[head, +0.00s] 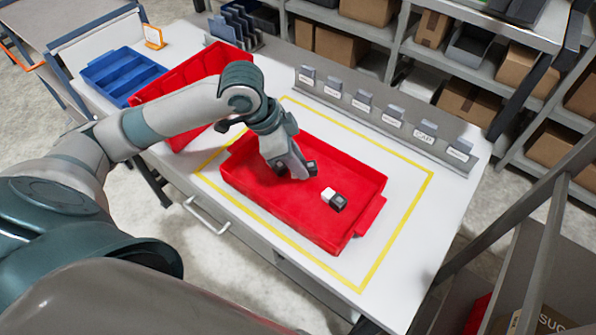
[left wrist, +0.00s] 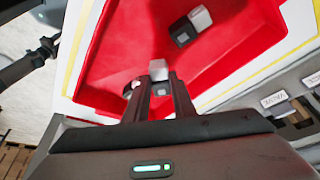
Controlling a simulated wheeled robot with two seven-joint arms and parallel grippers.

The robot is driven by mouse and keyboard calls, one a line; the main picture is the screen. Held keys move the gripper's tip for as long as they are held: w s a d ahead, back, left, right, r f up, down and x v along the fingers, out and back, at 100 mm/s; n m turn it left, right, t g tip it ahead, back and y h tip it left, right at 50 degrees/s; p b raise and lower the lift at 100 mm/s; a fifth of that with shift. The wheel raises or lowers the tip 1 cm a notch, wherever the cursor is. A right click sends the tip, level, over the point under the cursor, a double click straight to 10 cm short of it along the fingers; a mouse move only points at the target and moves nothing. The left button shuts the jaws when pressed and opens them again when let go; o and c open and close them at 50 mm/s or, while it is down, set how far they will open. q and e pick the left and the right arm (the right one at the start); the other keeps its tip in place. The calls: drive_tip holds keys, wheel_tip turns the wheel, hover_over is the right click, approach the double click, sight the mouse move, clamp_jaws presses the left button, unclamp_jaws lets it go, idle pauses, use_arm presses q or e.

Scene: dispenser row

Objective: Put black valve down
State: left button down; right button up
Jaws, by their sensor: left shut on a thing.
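My left gripper (head: 296,172) points down into the red tray (head: 262,222) on the white table. It is shut on a small part, which I take to be the black valve. In the left wrist view the black valve (left wrist: 159,72) shows a pale grey end between the fingertips (left wrist: 160,88); the fingers hide much of it. Whether it touches the tray floor is unclear. A second small black and white part (head: 334,199) lies in the tray, apart from the gripper; it also shows in the left wrist view (left wrist: 189,27). My right gripper is not in view.
A yellow line (head: 399,236) frames the tray. Behind it stands a grey row of labelled dispensers (head: 391,116). A second red tray (head: 182,83), tilted, and a blue divided bin (head: 122,74) are at left.

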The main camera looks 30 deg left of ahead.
use_arm(q)
drive_tip(key=shift+f, duration=0.1)
drive_tip(key=shift+f+p, duration=0.5)
drive_tip(key=shift+f, duration=1.4)
drive_tip(key=c, duration=1.5)
unclamp_jaws()
drive_tip(key=b+v, duration=0.1)
drive_tip(key=v, duration=1.1)
